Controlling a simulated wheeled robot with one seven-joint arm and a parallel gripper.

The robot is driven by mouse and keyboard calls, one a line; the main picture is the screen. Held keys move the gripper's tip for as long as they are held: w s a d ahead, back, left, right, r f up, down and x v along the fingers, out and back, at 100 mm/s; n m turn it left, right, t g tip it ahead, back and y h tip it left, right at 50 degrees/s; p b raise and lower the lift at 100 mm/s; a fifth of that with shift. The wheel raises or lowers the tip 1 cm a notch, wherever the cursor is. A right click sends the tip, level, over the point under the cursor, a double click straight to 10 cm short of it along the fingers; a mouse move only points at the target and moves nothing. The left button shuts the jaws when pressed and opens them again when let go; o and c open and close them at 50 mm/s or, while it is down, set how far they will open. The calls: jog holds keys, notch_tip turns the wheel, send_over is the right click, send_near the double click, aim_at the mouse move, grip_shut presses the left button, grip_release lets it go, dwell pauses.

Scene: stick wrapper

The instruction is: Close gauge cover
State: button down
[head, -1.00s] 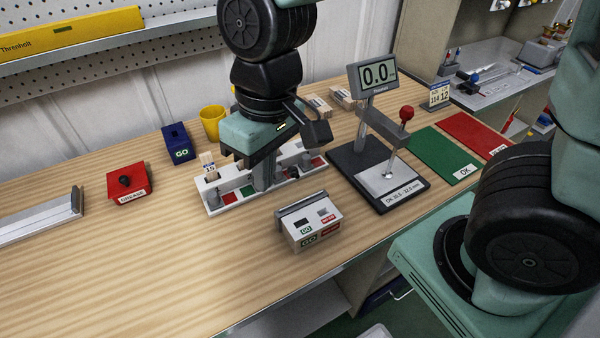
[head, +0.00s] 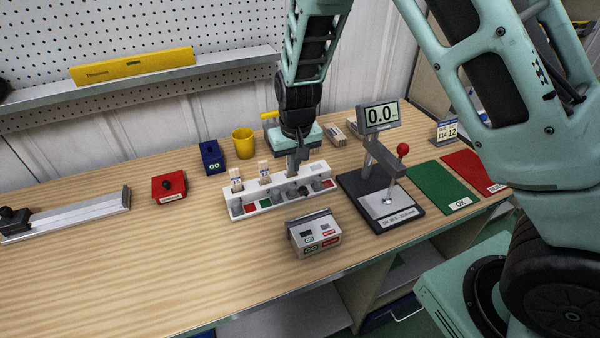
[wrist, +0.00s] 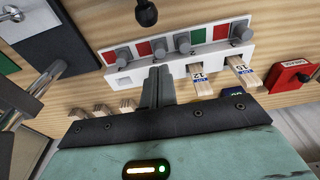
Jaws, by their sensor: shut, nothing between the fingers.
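A small white gauge box (head: 318,238) with GO and red labels sits near the table's front edge. A dark grey panel (head: 308,217) stands tilted up along its back edge and looks like its raised cover. My gripper (head: 294,168) is shut and empty, pointing down at the white rack (head: 238,211), behind the gauge box and apart from it. In the wrist view my closed fingers (wrist: 157,86) are beside the rack's edge. A black knob (wrist: 146,13) shows at the top edge there; what it is fixed to is cut off.
Two wooden sticks (head: 264,170) with labels stand in the rack's left part. The display stand (head: 380,118) with its red-knobbed lever is at right, beside green (head: 440,186) and red mats. A yellow cup (head: 243,144) and blue GO block (head: 211,157) stand behind. The front-left table is clear.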

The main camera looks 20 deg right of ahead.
aim_at(305, 199)
jog(key=shift+s+f+p, duration=0.4)
jog(key=shift+s+p, duration=0.2)
jog(key=shift+s, duration=0.3)
jog(key=shift+s+f+p, duration=0.4)
jog(key=shift+s+p, duration=0.2)
jog(key=shift+s, duration=0.25)
